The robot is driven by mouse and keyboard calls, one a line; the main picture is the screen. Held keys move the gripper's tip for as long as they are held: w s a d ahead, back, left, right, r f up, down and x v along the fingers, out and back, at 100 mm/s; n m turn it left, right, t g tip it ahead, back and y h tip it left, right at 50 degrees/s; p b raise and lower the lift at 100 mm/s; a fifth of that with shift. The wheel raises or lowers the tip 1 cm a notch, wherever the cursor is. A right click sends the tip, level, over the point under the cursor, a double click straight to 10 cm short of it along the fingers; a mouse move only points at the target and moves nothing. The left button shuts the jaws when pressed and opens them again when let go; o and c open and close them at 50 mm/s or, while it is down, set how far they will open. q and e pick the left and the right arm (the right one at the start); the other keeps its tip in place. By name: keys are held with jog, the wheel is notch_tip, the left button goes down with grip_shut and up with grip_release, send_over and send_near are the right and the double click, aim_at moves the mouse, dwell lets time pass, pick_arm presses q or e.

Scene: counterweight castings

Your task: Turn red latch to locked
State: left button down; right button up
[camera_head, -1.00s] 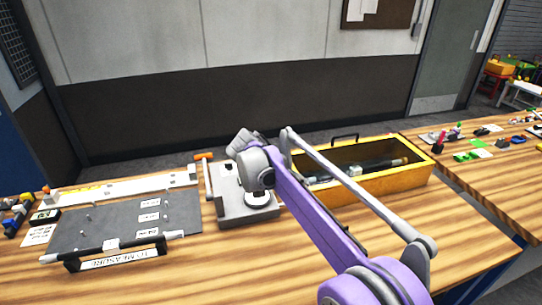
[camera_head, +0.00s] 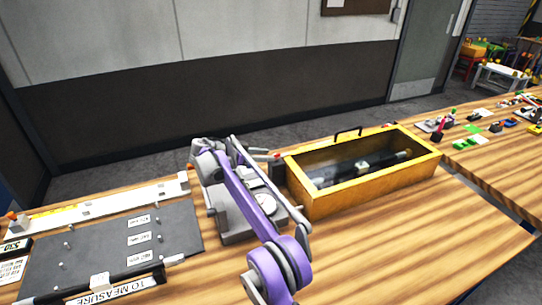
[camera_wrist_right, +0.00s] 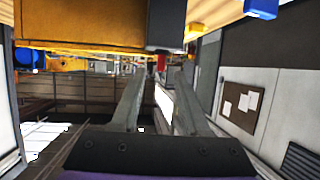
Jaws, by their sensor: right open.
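The red latch (camera_wrist_right: 161,61) shows in the wrist view as a small red piece beside a dark grey block on the yellow box (camera_wrist_right: 80,25). In the head view only a speck of red (camera_head: 277,154) shows at the box's left end, so its angle is unclear. My right gripper (camera_wrist_right: 160,72) is open, with the red piece seen between its two fingertips; I cannot tell whether they touch it. In the head view my right gripper (camera_head: 265,157) points right, close to the box's left end. My left gripper is out of view.
The yellow box (camera_head: 365,186) with a clear top and black handle holds a dark shaft. A grey fixture (camera_head: 238,228) stands under my right arm. A dark mat (camera_head: 100,250) with pegs and labels lies left. The wooden table in front of the box is clear.

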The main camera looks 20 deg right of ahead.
aim_at(281, 155)
jog(key=shift+x, duration=1.75)
jog(key=shift+c, duration=0.2)
grip_shut()
